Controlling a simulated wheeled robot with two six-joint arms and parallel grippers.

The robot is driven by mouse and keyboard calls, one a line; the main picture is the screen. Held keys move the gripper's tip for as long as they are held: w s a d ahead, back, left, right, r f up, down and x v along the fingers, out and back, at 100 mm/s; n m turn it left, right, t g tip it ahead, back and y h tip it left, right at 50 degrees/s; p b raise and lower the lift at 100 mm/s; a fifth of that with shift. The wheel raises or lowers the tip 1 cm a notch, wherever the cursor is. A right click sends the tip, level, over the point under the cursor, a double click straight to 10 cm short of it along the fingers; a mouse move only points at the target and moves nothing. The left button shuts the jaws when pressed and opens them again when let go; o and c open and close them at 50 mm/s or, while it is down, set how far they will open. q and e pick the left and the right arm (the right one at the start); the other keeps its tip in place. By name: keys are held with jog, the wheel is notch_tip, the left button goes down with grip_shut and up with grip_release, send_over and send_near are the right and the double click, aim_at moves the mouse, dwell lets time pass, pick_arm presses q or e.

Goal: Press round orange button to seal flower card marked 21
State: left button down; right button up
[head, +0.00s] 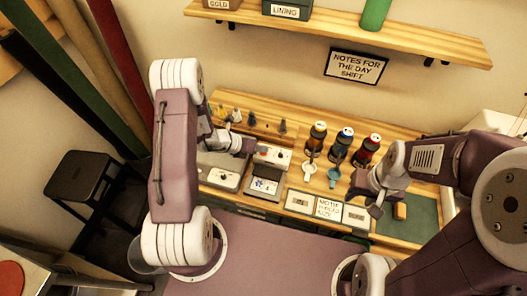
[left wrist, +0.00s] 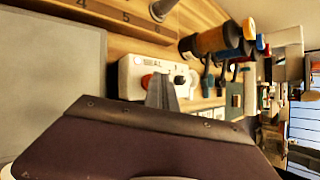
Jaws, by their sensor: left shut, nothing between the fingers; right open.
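The seal unit (head: 272,158) is a pale box on the table, with a round orange-red button (head: 263,150) on it. In the left wrist view the box (left wrist: 132,70) reads "SEAL", and the orange button (left wrist: 147,81) shows beside a dark knob. A white card with a blue flower (head: 265,186) lies in the dark tray in front of the box; its number is too small to read. My left gripper (head: 247,147) is shut and empty, close beside the button; its fingertips (left wrist: 162,92) partly cover the box in the wrist view. Contact cannot be told. My right gripper (head: 371,200) is open and empty.
Several dark bottles (head: 345,140) with coloured caps stand right of the box, with scoops in front. A pale device (head: 222,172) sits on its left. A white label plate (head: 328,207) is at the front. A green mat (head: 395,226) lies under my right gripper.

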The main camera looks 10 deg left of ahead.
pick_arm(q)
jog(key=shift+r+p, duration=0.45)
jog(key=shift+r, duration=0.25)
jog(key=shift+r, duration=0.1)
notch_tip(320, 180, up, 5)
jog(key=p, duration=0.4)
dwell(0.5)
